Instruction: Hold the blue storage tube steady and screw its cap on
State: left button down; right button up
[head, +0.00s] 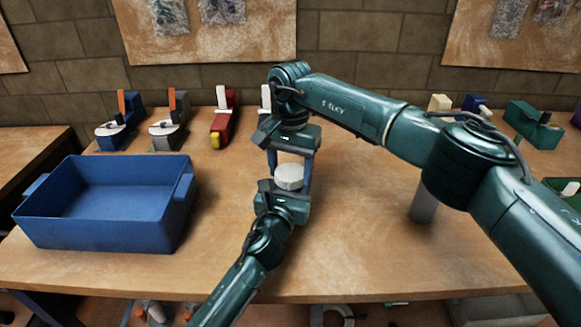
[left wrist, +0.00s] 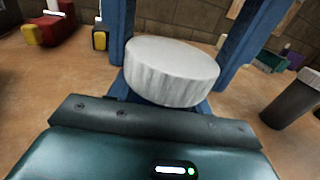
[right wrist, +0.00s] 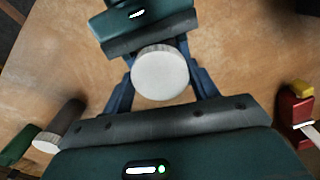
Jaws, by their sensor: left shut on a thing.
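A round white ribbed cap (head: 289,176) sits level between my two grippers, close above the table. It also shows in the left wrist view (left wrist: 172,72) and the right wrist view (right wrist: 160,73). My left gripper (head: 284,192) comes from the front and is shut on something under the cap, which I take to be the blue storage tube. The tube's body is hidden by the cap and grippers, so I cannot tell how the cap is seated. My right gripper (head: 290,166) faces it from behind. Its blue fingers stand apart on either side of the cap, open.
A blue open bin (head: 100,235) stands at the left. A grey cylinder (head: 423,205) stands upright at the right, under my right arm. Several coloured tools, including a red one (head: 222,125), line the back by the wall. The front middle of the table is clear.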

jog(key=c, duration=0.5)
jog(key=m, duration=0.3)
jog(key=o, duration=1.1)
jog(key=shift+r, duration=2.3)
jog(key=shift+c, duration=0.5)
